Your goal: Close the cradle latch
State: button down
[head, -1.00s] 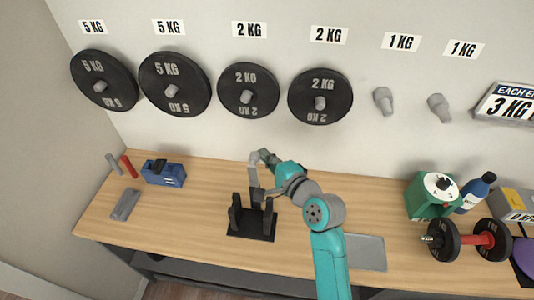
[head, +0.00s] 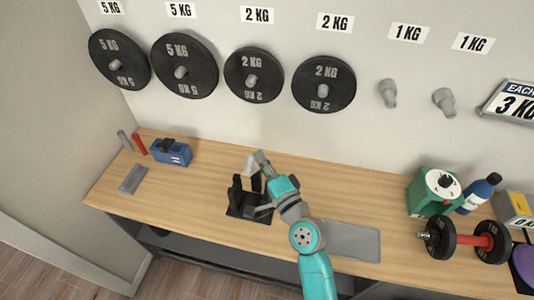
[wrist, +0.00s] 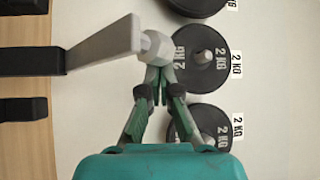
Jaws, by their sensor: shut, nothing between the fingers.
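The black cradle (head: 236,198) stands on the wooden bench, left of my arm, with two dark uprights on a flat base. Its grey latch lever (head: 249,166) rises above the right upright and is not lying across the cradle. In the wrist view, the lever (wrist: 103,46) runs from a dark upright (wrist: 35,62) to a pale round knob (wrist: 158,47). My gripper (head: 262,158) is at the knob end of the lever. In the wrist view, my gripper (wrist: 157,75) has its fingertips together right at the knob; I cannot tell whether they touch it. The fingers hold nothing.
A blue tool block (head: 171,153) and small red and grey pieces lie at the left. A grey flat plate (head: 352,241) lies right of my arm. A green box (head: 428,196), blue bottle (head: 478,193) and dumbbell (head: 486,241) stand further right. Weight discs hang behind.

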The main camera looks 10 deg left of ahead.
jog(key=s+f, duration=0.5)
jog(key=shift+s+f, duration=0.3)
jog(key=shift+s, duration=0.05)
dwell(0.3)
jog(key=shift+s+a+f, duration=0.1)
jog(key=shift+a+f, duration=0.05)
jog(key=shift+f, duration=0.05)
dwell(0.3)
